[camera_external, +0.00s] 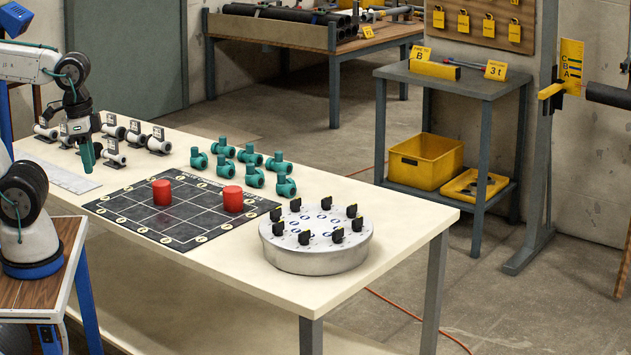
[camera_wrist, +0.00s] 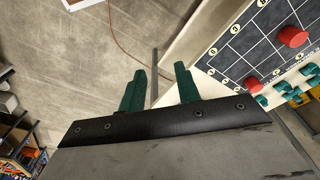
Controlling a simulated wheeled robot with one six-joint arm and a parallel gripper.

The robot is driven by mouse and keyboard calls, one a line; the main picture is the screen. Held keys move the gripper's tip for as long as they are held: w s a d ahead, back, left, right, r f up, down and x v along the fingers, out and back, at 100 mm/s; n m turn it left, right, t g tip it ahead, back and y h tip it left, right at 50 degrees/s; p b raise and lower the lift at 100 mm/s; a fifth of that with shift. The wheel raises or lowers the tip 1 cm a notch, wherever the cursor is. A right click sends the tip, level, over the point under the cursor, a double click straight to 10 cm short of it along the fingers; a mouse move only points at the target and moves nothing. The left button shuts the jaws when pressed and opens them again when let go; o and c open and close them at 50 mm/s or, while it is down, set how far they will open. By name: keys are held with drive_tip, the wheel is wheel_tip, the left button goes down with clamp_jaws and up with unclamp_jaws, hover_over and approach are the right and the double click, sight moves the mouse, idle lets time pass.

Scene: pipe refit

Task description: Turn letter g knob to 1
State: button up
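A round silver drum (camera_external: 316,257) stands on the near right part of the long pale table. Several black knobs (camera_external: 337,236) stand in a ring on its top, with small blue-and-white marks beside them. The letters and numbers are too small to read, so I cannot tell which knob is g. My gripper (camera_external: 88,160) hangs above the left end of the table, well away from the drum. In the wrist view my gripper (camera_wrist: 160,67) shows two green fingers apart with nothing between them. The drum is not visible in the wrist view.
A black grid board (camera_external: 180,215) with two red cylinders (camera_external: 233,198) lies between my gripper and the drum. Several teal fittings (camera_external: 285,187) and grey-white valves (camera_external: 158,142) stand along the table's back. A grey side table (camera_external: 460,82) stands behind.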

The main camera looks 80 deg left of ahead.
drive_tip(key=w+f+g, duration=0.1)
drive_tip(key=n+g, duration=0.1)
drive_tip(key=n, duration=0.6)
hover_over(296, 199)
drive_tip(key=s, duration=0.4)
drive_tip(key=f, duration=0.8)
drive_tip(key=d+f, duration=0.1)
drive_tip(key=f, duration=0.3)
drive_tip(key=shift+w, duration=0.15)
drive_tip(key=shift+n+t, duration=0.4)
drive_tip(key=shift+n, duration=0.4)
drive_tip(key=w+r, duration=0.1)
drive_tip(key=w, duration=0.1)
drive_tip(key=w+a+r, duration=0.1)
drive_tip(key=w, duration=0.1)
drive_tip(key=shift+r, duration=0.35)
drive_tip(key=shift+s+f, duration=0.15)
drive_tip(key=shift+f, duration=0.05)
wheel_tip(296, 199, down, 8)
drive_tip(key=shift+r, duration=0.2)
clamp_jaws()
